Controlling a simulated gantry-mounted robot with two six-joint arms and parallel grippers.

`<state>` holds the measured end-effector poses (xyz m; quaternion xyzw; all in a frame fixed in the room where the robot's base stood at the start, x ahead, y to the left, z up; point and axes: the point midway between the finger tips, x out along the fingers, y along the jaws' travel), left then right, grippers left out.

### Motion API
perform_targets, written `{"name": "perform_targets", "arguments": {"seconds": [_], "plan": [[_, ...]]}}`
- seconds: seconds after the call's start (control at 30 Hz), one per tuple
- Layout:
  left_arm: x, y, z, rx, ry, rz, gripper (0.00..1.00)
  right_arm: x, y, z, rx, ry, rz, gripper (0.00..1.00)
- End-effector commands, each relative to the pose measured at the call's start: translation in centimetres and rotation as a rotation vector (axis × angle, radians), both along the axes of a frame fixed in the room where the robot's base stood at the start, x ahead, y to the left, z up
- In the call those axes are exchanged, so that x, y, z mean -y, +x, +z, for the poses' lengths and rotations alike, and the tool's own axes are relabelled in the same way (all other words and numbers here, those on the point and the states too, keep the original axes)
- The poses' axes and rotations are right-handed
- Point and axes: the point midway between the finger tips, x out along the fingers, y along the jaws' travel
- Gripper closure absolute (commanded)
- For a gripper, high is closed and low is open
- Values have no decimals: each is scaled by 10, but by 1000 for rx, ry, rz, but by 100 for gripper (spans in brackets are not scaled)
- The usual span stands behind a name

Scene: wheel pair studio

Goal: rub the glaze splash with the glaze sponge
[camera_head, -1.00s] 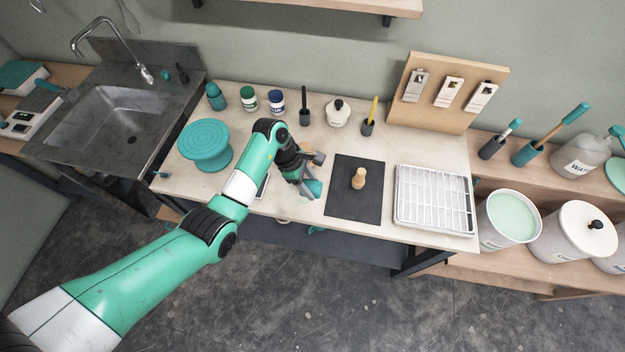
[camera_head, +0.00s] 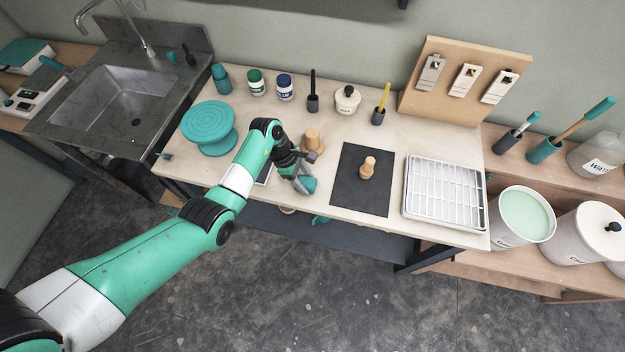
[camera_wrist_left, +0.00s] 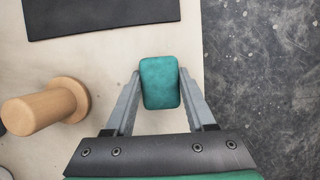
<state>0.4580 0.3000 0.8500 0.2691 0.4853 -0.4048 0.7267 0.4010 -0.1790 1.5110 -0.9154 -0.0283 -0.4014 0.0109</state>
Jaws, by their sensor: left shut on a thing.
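The glaze sponge (camera_head: 308,185) is a teal rounded block near the front edge of the worktable (camera_head: 330,218). My left gripper (camera_head: 304,184) is shut on it. In the left wrist view the sponge (camera_wrist_left: 160,82) sits between the two grey fingers of the left gripper (camera_wrist_left: 160,90), over the pale tabletop close to its edge. Whether the sponge touches the tabletop I cannot tell. I cannot make out the glaze splash in either view; the sponge or gripper may hide it. My right gripper is not in view.
A wooden knobbed piece (camera_head: 313,140) stands just behind the gripper. A dark mat (camera_head: 350,195) with another wooden piece (camera_head: 367,168) lies to the right, then a white rack (camera_head: 445,192). A teal banding wheel (camera_head: 208,125) stands left. Jars line the back.

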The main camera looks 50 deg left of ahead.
Motion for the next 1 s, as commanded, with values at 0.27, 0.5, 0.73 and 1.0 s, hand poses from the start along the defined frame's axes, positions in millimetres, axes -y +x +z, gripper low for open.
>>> {"name": "perform_targets", "arguments": {"seconds": [0.27,0.5,0.73,1.0], "plan": [[-2,-1,-1,0,0,0,100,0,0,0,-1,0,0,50],[0,0,-1,0,0,-1,100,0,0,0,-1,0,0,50],[12,8,-1,1,0,-2,100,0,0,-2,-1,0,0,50],[13,9,0,1,0,0,100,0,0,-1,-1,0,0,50]]}}
